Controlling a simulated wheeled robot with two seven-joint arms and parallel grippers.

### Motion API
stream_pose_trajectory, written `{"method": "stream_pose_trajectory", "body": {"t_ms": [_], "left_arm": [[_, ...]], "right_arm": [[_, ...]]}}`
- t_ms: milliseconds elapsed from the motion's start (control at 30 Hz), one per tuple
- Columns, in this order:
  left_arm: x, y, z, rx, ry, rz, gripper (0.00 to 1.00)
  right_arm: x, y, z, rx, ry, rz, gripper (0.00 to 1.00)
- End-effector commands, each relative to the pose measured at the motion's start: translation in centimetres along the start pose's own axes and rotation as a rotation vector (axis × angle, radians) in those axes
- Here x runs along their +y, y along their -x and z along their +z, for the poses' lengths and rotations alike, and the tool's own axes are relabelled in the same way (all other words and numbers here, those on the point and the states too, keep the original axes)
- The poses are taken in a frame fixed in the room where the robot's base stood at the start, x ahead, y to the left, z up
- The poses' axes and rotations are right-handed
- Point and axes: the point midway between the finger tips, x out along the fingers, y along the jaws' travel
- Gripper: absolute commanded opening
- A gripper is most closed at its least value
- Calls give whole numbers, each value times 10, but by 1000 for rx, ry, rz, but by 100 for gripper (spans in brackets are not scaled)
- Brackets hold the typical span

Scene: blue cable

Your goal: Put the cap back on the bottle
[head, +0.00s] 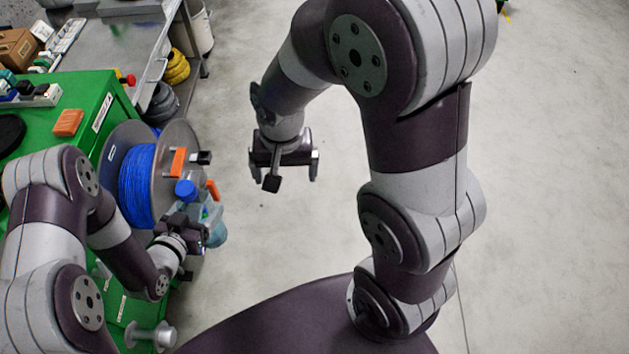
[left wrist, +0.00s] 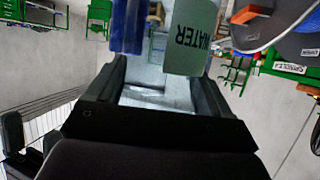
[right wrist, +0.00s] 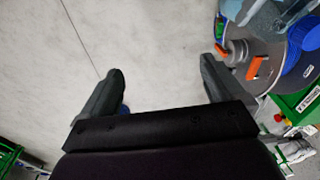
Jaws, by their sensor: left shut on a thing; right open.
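My left gripper (head: 200,226) is shut on the bottle (head: 216,232), a pale blue see-through body beside the cable reel. In the left wrist view the bottle's clear body (left wrist: 150,92) lies between the fingers, and its WATER label (left wrist: 190,40) reads upside down. A blue, cap-like piece (head: 185,189) shows just above and left of the bottle; I cannot tell whether it is seated on the neck. My right gripper (head: 284,170) is open and empty, pointing down over the floor. A small blue bit (right wrist: 124,110) is mostly hidden behind one right finger; I cannot tell what it is.
The grey reel of blue cable (head: 137,184) with orange handles stands against the green cabinet (head: 88,92). An orange block (head: 68,122) lies on the cabinet. A metal bench (head: 135,40) is behind. The floor (head: 545,180) to the right is clear.

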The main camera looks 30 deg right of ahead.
Motion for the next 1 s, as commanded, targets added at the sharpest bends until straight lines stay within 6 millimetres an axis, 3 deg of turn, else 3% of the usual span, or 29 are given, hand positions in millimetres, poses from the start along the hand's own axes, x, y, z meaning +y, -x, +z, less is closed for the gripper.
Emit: {"method": "stream_pose_trajectory", "body": {"t_ms": [100,200,667,833,1000], "left_arm": [[0,0,0,1,0,0,0],[0,0,0,1,0,0,0],[-1,-2,-1,-3,7,-22,0],[-16,-14,1,-33,104,-266,0],[-28,-6,1,-17,220,-534,0]], "right_arm": [[33,1,17,23,220,-12,96],[48,1,27,38,347,-14,96],[55,0,32,45,426,-14,96],[55,0,32,45,425,-13,96],[55,0,32,45,425,-13,96]]}}
